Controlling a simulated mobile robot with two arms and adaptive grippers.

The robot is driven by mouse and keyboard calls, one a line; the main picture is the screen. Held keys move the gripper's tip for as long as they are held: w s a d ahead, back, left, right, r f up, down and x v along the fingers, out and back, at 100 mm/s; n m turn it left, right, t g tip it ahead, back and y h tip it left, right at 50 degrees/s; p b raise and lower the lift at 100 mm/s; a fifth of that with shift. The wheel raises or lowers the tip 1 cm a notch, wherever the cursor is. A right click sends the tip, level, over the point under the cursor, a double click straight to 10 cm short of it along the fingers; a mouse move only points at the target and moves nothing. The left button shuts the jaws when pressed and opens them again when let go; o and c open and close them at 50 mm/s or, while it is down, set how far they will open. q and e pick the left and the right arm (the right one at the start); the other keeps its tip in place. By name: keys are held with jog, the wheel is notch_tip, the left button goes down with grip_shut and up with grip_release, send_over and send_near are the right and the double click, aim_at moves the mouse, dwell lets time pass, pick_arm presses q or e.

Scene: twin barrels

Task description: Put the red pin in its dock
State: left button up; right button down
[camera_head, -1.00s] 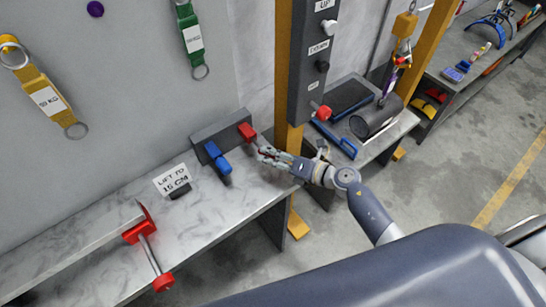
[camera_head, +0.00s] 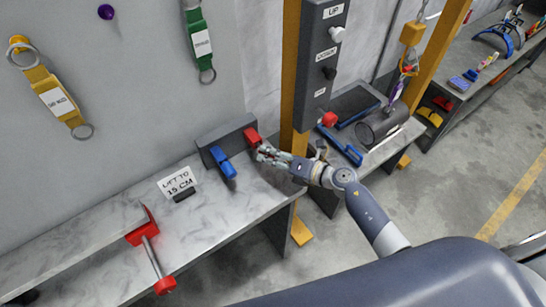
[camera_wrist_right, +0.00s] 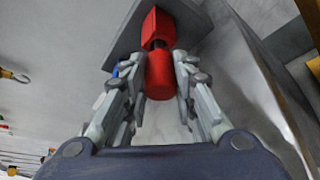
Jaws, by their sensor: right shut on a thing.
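The red pin (camera_wrist_right: 160,76) shows in the right wrist view as a red cylinder between my fingers. Its upper end lies against or close to a red block, the dock (camera_wrist_right: 158,27), on a grey block; a dark neck shows between them, and I cannot tell how deep the pin sits. My right gripper (camera_wrist_right: 160,84) is shut on the red pin. In the head view the red dock (camera_head: 251,137) is at the right end of the grey block, and my right gripper (camera_head: 262,152) is just in front of it, hiding most of the pin. My left gripper is not in view.
A blue pin and holder (camera_head: 223,162) stand close left of the red dock. A "lift to 15 cm" sign (camera_head: 177,182) is on the marble bench (camera_head: 205,225). A yellow post (camera_head: 290,85) with a grey control box (camera_head: 318,65) rises close right of my gripper.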

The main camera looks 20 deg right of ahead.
jog(key=shift+w+a, duration=0.3)
jog(key=shift+w, duration=0.5)
jog(key=c, duration=1.2)
grip_release()
jog(key=shift+w, duration=0.1)
jog(key=shift+s+d, duration=0.15)
jog(key=shift+s, duration=0.05)
jog(key=v, duration=1.1)
jog(key=shift+s+d+r, duration=0.15)
jog(key=shift+s+r, duration=0.05)
jog(key=shift+s, duration=0.05)
